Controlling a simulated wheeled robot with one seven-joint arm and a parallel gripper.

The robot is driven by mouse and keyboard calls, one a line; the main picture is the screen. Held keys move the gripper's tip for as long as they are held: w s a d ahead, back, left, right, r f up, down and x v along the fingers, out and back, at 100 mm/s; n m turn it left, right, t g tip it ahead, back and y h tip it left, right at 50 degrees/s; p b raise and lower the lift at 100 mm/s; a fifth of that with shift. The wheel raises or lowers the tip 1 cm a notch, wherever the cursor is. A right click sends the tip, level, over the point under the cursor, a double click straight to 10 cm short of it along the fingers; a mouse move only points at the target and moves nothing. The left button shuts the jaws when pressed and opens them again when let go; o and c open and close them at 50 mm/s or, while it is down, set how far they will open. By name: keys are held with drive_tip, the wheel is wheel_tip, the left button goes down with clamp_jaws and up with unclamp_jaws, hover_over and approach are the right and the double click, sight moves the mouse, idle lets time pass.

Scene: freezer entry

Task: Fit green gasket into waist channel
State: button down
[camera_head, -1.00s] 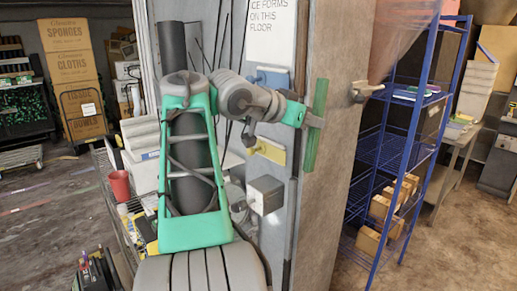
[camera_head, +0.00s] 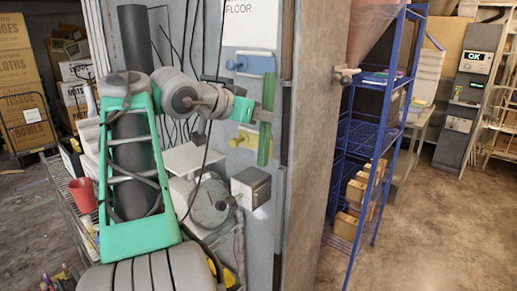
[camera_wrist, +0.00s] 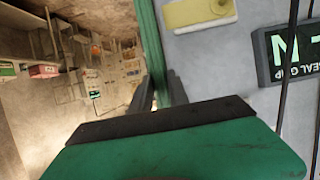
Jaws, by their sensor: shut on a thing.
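The green gasket (camera_head: 266,120) is a long, straight strip, held upright in front of the grey wall panel. My gripper (camera_head: 258,115) is shut on it near its middle, coming from the left. In the wrist view the gasket (camera_wrist: 150,40) runs up from between the dark fingers (camera_wrist: 160,92). In the head view it stands just left of the panel's right edge, beside the right ends of a blue plate (camera_head: 252,63) and a yellow plate (camera_head: 246,138). A dark vertical strip (camera_head: 278,230) runs along that edge lower down. I cannot tell whether the gasket touches the panel or where the waist channel lies.
A grey box (camera_head: 250,187) and a round grey unit (camera_head: 208,203) stick out from the panel below. Dark cables hang left of the gasket. A knob (camera_head: 345,75) is right of the corner. A blue shelf rack (camera_head: 365,140) stands beyond; floor at right is clear.

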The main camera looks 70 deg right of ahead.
sight(262, 137)
wheel_tip(262, 137, down, 6)
drive_tip(key=b, duration=0.5)
drive_tip(key=shift+f, duration=0.2)
drive_tip(key=shift+r, duration=0.15)
drive_tip(key=shift+b, duration=0.4)
drive_tip(key=shift+r+h+b, duration=0.15)
drive_tip(key=shift+h+b, duration=0.25)
drive_tip(key=shift+b, duration=0.05)
drive_tip(key=d, duration=0.1)
drive_tip(key=s+d+r, duration=0.1)
drive_tip(key=d, duration=0.1)
drive_tip(key=shift+s+g, duration=0.2)
drive_tip(key=shift+g, duration=0.1)
drive_tip(key=shift+s+d, duration=0.15)
drive_tip(key=shift+d, duration=0.25)
drive_tip(key=shift+s+d+p, duration=0.35)
drive_tip(key=shift+d+p, duration=0.1)
drive_tip(key=shift+d, duration=0.35)
drive_tip(key=shift+s+d+p, duration=0.3)
drive_tip(key=shift+d+p, duration=0.1)
drive_tip(key=shift+d, duration=0.35)
